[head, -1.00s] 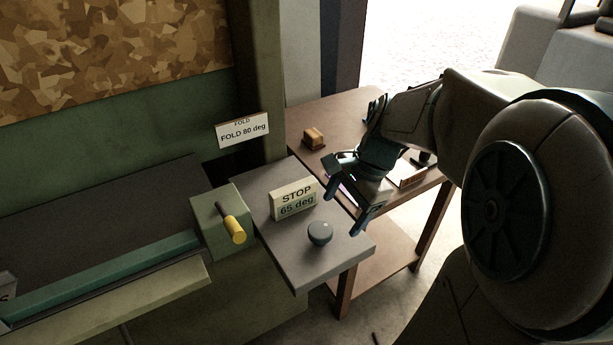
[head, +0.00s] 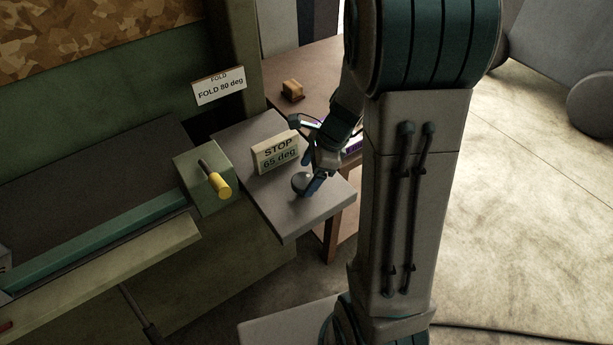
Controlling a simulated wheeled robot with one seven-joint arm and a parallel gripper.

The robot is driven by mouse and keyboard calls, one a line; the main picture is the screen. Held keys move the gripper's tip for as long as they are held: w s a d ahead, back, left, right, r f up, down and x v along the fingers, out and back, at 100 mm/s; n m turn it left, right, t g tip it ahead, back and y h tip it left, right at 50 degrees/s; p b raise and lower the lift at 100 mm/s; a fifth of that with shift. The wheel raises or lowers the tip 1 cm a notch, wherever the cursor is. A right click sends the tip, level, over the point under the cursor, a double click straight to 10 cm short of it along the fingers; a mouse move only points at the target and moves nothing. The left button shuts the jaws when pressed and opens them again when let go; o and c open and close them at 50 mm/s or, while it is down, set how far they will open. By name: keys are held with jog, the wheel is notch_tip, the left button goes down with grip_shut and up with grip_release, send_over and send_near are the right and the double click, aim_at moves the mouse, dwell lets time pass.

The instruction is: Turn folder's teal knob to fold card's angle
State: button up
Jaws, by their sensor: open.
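The folder's round knob (head: 300,183), dull grey-teal, stands on the grey side shelf (head: 290,215). Behind it a sign (head: 275,152) reads "STOP 65 deg". The card (head: 219,86) on the post reads "FOLD 80 deg". My gripper (head: 310,172) is open just right of and above the knob. One blue finger overlaps the knob's right edge in the picture; the other is farther back, near the sign's right end. I cannot tell whether they touch the knob or straddle it.
A yellow-handled crank (head: 220,186) sticks out of a green block left of the shelf. A teal bar (head: 100,238) runs along the folder bed. A brown table (head: 312,68) behind holds a small wooden block (head: 292,90). Open floor lies to the right.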

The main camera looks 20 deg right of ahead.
jog(key=shift+x, duration=1.2)
jog(key=c, duration=1)
jog(key=shift+o, duration=0.2)
jog(key=shift+n, duration=0.3)
jog(key=n+g, duration=0.2)
jog(key=n, duration=0.2)
jog(key=shift+w, duration=0.2)
jog(key=shift+w+r+n+g+h, duration=0.1)
jog(key=shift+n+g+h, duration=0.35)
jog(key=shift+n, duration=1.55)
jog(key=shift+g, duration=0.25)
